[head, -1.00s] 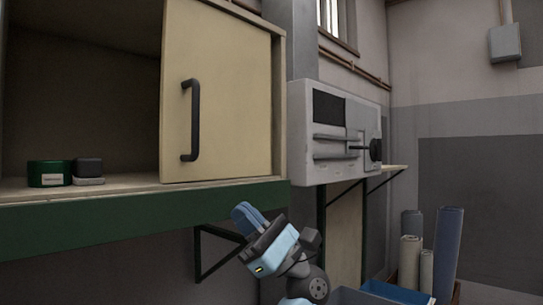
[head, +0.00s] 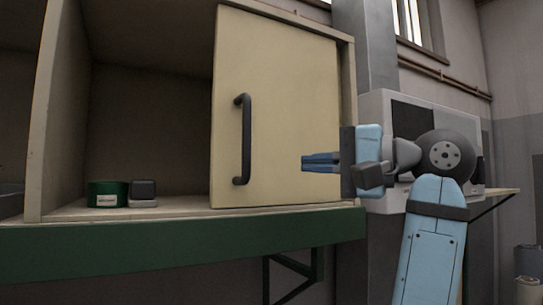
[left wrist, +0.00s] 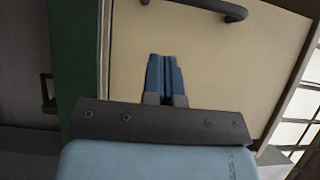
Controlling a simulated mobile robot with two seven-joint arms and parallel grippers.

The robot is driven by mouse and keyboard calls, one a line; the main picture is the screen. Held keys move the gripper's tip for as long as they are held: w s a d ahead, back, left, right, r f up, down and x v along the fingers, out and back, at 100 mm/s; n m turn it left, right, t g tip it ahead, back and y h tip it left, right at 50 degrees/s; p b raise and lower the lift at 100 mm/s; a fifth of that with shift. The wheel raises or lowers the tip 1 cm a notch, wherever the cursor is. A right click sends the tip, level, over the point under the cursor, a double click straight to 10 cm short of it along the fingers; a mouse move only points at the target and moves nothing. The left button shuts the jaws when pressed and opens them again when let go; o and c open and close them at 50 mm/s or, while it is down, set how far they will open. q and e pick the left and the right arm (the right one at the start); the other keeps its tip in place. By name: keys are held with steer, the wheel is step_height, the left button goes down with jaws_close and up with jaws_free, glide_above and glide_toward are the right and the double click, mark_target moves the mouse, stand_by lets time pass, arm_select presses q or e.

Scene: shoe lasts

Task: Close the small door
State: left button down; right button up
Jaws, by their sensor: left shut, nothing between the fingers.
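The small cream door (head: 285,60) covers the right part of the cabinet in the head view, and the left part of the cabinet is open. A dark vertical handle (head: 246,140) is on the door's left side. My left gripper (head: 304,163) is shut and empty, in front of the door, right of the handle, with its fingers pointing left. In the left wrist view the shut blue fingers (left wrist: 164,58) point toward the cream door (left wrist: 225,65), with the handle (left wrist: 228,10) at the top. I cannot tell whether the fingertips touch the door. My right gripper is not in view.
A green tin (head: 107,194) and a small dark box (head: 144,188) stand inside the open cabinet part. A green shelf edge (head: 170,248) runs below the cabinet. A grey machine (head: 375,105) is on the right, partly behind my arm.

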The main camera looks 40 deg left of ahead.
mark_target(269, 165)
arm_select(q)
steer(key=s+a+p, duration=0.1)
steer(key=s+a, duration=0.1)
steer(key=s+a+p, duration=0.1)
steer(key=s+a, duration=0.1)
steer(key=a, duration=0.1)
steer(key=shift+s+a, duration=0.1)
steer(key=shift+s, duration=0.15)
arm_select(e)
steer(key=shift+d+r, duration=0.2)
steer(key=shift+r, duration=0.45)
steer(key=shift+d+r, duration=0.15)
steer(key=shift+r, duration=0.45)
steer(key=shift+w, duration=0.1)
